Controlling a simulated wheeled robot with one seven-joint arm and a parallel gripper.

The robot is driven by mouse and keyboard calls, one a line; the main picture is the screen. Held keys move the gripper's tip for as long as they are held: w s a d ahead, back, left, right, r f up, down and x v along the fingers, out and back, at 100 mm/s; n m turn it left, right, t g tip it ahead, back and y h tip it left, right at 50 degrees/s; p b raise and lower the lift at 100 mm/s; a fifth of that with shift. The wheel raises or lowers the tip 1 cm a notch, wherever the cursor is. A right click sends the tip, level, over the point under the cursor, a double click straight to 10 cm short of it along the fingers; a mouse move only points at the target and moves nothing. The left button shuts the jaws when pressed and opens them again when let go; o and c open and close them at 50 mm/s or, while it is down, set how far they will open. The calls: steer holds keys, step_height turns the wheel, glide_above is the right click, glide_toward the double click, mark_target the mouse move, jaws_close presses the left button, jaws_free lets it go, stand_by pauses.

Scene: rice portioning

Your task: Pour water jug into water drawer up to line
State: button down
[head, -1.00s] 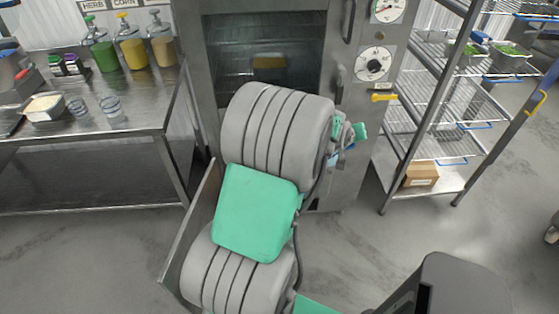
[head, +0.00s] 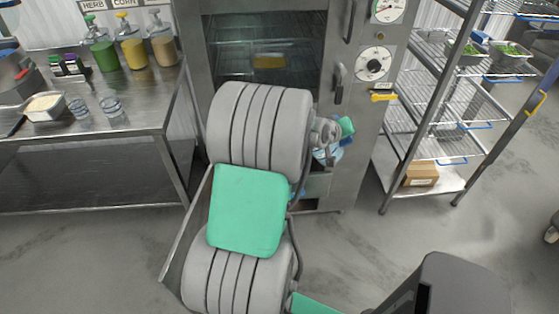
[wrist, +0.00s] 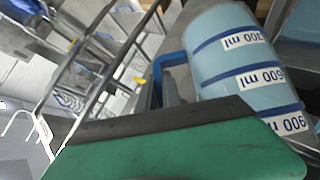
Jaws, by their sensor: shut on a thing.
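The water jug (wrist: 235,60) is a light blue, see-through vessel with dark blue bands and white ml labels. It is large and tilted in the wrist view, its labels upside down. My gripper (wrist: 170,85) is shut on its blue handle (wrist: 168,60). In the head view my gripper (head: 345,128) is at the front of the steel oven, and a small pale blue part of the jug (head: 328,153) shows below it. The water drawer (head: 316,186) seems to be the pulled-out dark steel box under the jug, mostly hidden by my arm. Its water level and line cannot be seen.
The steel oven (head: 362,140) stands straight ahead with dials and a handle. A metal panel (head: 188,240) stands out at lower left beside my arm. A steel table (head: 140,118) with bottles and glasses is at left, a wire rack (head: 425,110) at right.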

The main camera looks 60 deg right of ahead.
steer(key=shift+w+a+r+n+g+h+b, duration=0.2)
steer(key=shift+w+r+n+g+h+b, duration=0.35)
steer(key=shift+w+r+g, duration=0.5)
stand_by(1.9)
steer(key=shift+s, duration=0.1)
stand_by(0.5)
steer(key=s, duration=0.1)
steer(key=f+m+t+p, duration=0.1)
steer(key=s+t+y, duration=0.1)
steer(key=shift+s+d+f, duration=0.25)
steer(key=shift+s+f, duration=0.05)
steer(key=shift+s+d+f+m+t, duration=0.1)
steer(key=shift+s+f+m+t, duration=0.15)
steer(key=shift+f, duration=0.1)
steer(key=shift+w+f, duration=0.1)
steer(key=shift+w, duration=0.15)
steer(key=s+d+f+m+t+y+b, duration=0.1)
steer(key=s+f+m+t+y+b, duration=0.1)
steer(key=s+f+t, duration=0.1)
steer(key=shift+s+d+f+m+t, duration=0.25)
steer(key=shift+f+m+t, duration=0.15)
steer(key=shift+f+t, duration=0.55)
